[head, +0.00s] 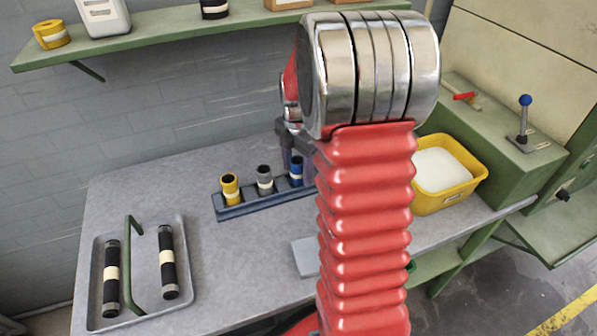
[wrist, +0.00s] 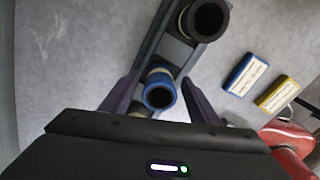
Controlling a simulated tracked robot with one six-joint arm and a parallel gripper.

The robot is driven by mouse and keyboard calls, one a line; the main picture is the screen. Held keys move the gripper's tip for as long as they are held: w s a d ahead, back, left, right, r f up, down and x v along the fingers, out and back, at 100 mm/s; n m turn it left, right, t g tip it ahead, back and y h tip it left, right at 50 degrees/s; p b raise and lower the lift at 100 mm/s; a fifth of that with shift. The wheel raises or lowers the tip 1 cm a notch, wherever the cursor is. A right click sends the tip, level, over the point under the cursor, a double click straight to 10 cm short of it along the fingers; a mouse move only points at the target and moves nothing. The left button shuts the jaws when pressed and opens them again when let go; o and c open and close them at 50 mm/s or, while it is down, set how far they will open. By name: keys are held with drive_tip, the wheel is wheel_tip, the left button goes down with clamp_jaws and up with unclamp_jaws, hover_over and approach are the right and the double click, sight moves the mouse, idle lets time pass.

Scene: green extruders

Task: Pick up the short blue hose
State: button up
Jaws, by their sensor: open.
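A tray (head: 180,222) with two black hoses is at left. A yellow tub (head: 470,175) stands right. A shelf (head: 170,45) runs above. Blue and yellow blocks (wrist: 246,73) lie nearby.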

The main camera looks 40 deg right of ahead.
drive_tip(key=shift+f, duration=0.35)
drive_tip(key=shift+c, duration=0.2)
drive_tip(key=c, duration=1.1)
drive_tip(key=shift+r, duration=0.15)
wheel_tip(320, 180, up, 10)
drive_tip(key=shift+f, duration=0.1)
idle(0.6)
